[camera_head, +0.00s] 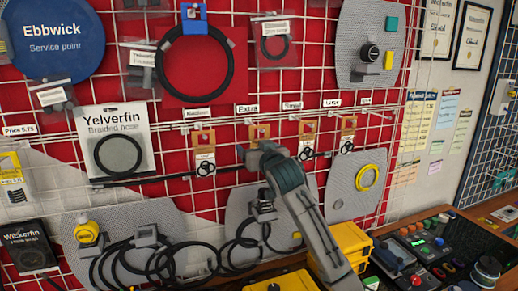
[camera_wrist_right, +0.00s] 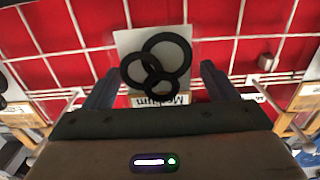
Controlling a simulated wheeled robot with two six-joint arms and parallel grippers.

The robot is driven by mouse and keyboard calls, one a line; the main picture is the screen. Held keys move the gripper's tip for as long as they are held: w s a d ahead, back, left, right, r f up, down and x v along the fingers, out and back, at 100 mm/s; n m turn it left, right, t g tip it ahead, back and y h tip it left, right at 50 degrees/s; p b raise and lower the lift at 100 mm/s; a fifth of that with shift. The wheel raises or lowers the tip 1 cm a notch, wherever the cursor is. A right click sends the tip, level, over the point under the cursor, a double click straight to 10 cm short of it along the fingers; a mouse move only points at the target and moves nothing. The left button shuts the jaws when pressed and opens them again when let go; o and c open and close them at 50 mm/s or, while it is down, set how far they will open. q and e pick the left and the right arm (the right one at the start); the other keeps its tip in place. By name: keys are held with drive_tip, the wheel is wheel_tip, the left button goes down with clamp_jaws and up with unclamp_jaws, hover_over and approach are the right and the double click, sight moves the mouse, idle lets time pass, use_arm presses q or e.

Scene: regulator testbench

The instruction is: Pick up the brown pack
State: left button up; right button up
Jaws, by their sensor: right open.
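Several brown packs hang in a row on the red grid wall: one at the left (camera_head: 203,138), one behind my right gripper (camera_head: 260,131), and others to the right (camera_head: 307,126) (camera_head: 348,124). Each visible one has a brown top and a pale lower part with black rings. My right gripper (camera_head: 262,157) is open in front of the second pack and covers its lower part. In the right wrist view, a pale card with black rings (camera_wrist_right: 157,62) shows between the open fingers (camera_wrist_right: 158,88); contact cannot be told. My left gripper is out of view.
Size labels (camera_head: 197,112) line the rail above the packs. A round black hose (camera_head: 195,62) hangs above, and a Yelverfin pack (camera_head: 116,145) is at left. Cables (camera_head: 160,255) hang below. A yellow box (camera_head: 350,242) and a control panel (camera_head: 425,250) are at lower right.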

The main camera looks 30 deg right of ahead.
drive_tip(key=c, duration=1.1)
drive_tip(key=shift+o, duration=0.2)
drive_tip(key=shift+r, duration=0.1)
